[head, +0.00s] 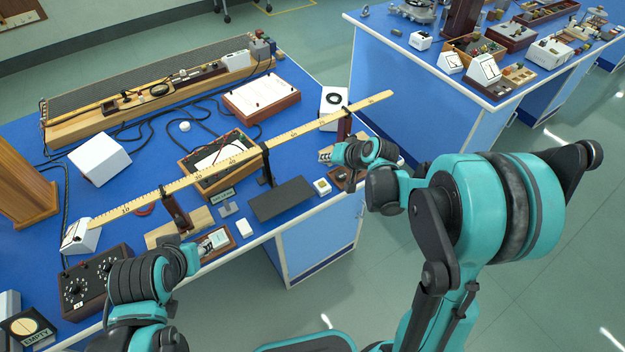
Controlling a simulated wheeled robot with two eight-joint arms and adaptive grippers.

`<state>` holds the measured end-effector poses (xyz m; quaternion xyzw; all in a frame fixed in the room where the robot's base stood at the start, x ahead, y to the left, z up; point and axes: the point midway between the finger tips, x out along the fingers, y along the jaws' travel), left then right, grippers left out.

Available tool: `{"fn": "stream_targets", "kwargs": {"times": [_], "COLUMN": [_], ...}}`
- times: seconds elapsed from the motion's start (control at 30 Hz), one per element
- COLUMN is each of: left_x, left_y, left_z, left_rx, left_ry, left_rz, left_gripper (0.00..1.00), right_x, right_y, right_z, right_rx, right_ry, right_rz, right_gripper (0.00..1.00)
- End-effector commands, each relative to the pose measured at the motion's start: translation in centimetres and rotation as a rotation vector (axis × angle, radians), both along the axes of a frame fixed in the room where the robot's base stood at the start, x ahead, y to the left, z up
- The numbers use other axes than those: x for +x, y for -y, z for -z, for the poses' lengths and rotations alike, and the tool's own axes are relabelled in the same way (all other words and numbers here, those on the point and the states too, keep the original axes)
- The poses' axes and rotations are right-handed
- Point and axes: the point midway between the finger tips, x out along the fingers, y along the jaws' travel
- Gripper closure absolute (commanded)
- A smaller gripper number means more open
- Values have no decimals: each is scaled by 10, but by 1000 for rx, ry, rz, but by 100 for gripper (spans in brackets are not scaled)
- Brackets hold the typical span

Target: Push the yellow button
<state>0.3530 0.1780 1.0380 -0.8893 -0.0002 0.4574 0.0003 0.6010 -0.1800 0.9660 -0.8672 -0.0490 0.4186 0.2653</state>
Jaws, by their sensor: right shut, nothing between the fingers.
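A small white block with a pale yellowish top (322,187), which looks like the yellow button, sits near the front edge of the blue bench, right of a dark flat plate (282,200). My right gripper (325,156) is shut and empty. It shows just above the block in the picture, apart from it, beside a dark stand of the long ruler. My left gripper (212,242) is over a small wood-framed item near the front edge. Its fingers are too small to tell open from shut.
A long wooden ruler (240,158) on dark stands crosses above the bench (300,75). A white block (244,228) lies near the front edge. A dark knob box (95,280) stands at left. Another crowded bench (400,60) is at upper right, with open floor between.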

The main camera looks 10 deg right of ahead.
Motion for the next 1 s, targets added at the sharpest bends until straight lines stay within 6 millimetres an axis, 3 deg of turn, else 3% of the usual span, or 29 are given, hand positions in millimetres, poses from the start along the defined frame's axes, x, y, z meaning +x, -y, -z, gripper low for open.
{"fn": "stream_targets", "kwargs": {"times": [0.57, 0.77, 1.0], "left_x": [0, 0, 0], "left_y": [0, 0, 0], "left_z": [3, 17, 44], "left_rx": [0, 0, 0], "left_ry": [0, 0, 0], "left_rz": [0, 0, 0], "left_gripper": [60, 60, 60], "right_x": [3, 3, 3], "right_y": [1, 1, 1], "right_z": [6, 24, 59], "right_rx": [7, 7, 8], "right_ry": [1, 2, 2], "right_rz": [2, 3, 2], "right_gripper": [100, 100, 100]}}
